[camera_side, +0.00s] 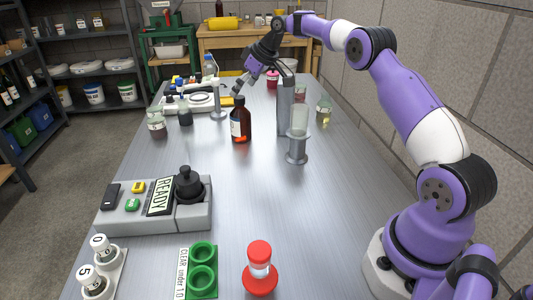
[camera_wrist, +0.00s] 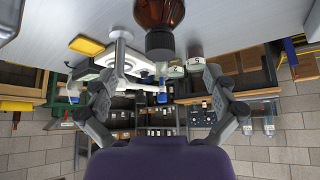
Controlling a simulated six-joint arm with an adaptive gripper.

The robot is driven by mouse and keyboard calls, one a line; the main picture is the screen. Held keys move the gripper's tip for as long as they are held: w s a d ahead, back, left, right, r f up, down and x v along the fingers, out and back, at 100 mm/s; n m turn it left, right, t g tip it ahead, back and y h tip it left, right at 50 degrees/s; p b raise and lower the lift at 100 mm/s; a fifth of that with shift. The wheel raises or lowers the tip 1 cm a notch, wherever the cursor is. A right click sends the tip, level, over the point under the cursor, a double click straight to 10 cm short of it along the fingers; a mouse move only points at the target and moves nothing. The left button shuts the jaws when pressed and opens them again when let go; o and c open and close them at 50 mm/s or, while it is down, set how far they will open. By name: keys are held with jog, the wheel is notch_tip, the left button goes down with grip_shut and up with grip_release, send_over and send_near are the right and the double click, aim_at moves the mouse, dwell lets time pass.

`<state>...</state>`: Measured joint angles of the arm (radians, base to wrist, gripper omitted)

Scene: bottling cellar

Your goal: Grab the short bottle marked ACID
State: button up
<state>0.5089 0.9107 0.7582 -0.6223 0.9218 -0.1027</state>
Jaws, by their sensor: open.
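An amber bottle (camera_side: 240,127) with a black cap and a white label stands upright on the metal table in the side view; its label is too small to read. A smaller dark bottle (camera_side: 185,116) stands to its left, its label also unreadable, so I cannot tell which is marked ACID. My gripper (camera_side: 238,89) is open and empty, tilted down just above and behind the amber bottle's cap. In the wrist view an amber bottle (camera_wrist: 158,12) with a dark cap hangs upside down at the top, beyond the open fingers (camera_wrist: 160,76).
A grey upright block (camera_side: 285,108) and a clear cylinder (camera_side: 298,120) on a grey base stand right of the amber bottle. Glass jars stand left (camera_side: 157,127) and right (camera_side: 323,112). A READY button box (camera_side: 200,215) sits nearer; the table between is clear.

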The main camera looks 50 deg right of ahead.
aim_at(244, 101)
notch_tip(244, 101, down, 4)
jog(key=shift+f, duration=0.1)
jog(key=f, duration=0.1)
jog(key=w+f, duration=0.1)
jog(key=f, duration=0.1)
jog(key=shift+a+f, duration=0.1)
jog(key=shift+f, duration=0.1)
jog(key=shift+w+f, duration=0.25)
jog(key=shift+f, duration=0.25)
jog(key=c, duration=1.4)
